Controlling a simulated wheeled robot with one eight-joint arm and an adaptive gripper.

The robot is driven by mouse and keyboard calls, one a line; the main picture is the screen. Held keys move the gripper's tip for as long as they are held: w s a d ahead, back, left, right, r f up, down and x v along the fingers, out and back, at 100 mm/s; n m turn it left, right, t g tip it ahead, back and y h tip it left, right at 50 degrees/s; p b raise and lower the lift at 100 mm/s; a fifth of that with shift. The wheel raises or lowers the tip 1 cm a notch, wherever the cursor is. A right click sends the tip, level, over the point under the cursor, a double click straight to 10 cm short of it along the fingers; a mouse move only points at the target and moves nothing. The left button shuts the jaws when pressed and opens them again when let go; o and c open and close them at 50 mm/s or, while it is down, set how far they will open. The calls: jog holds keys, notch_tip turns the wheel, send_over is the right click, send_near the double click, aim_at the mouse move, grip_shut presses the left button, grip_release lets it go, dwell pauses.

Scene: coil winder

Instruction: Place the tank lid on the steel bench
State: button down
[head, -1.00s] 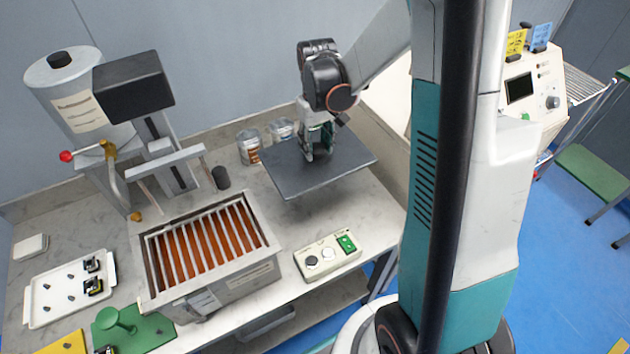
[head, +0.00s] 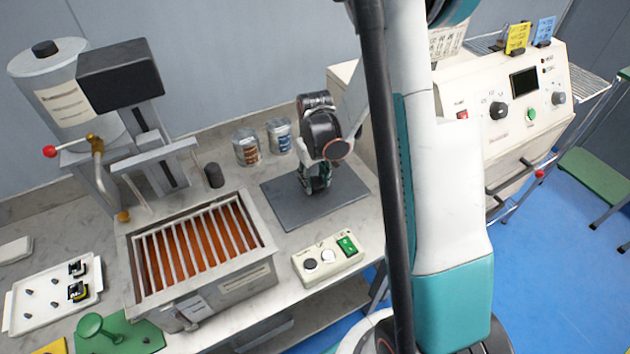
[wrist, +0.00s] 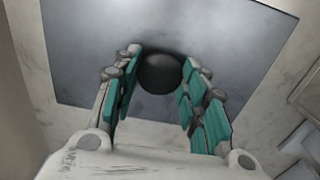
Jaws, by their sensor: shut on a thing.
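The tank lid (head: 288,213) is a flat dark grey plate with a round black knob (wrist: 160,73). It lies level on the steel bench (head: 55,228), to the right of the tank (head: 228,290), and appears to rest on the top. My gripper (head: 314,190) is above the lid's middle, with its fingers shut around the knob. In the wrist view my gripper (wrist: 160,60) has one teal-padded finger on each side of the knob. The arm partly hides the lid's right rear. The tank is open, showing orange-brown liquid under pale bars.
Two jars (head: 246,147) stand just behind the lid. A control box (head: 328,260) with a green switch sits in front of it, near the bench edge. A dark cylinder (head: 213,175) stands behind the tank. A cream machine (head: 510,110) is at the right.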

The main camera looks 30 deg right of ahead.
jog(key=shift+f, duration=0.15)
jog(key=c, duration=1)
grip_release()
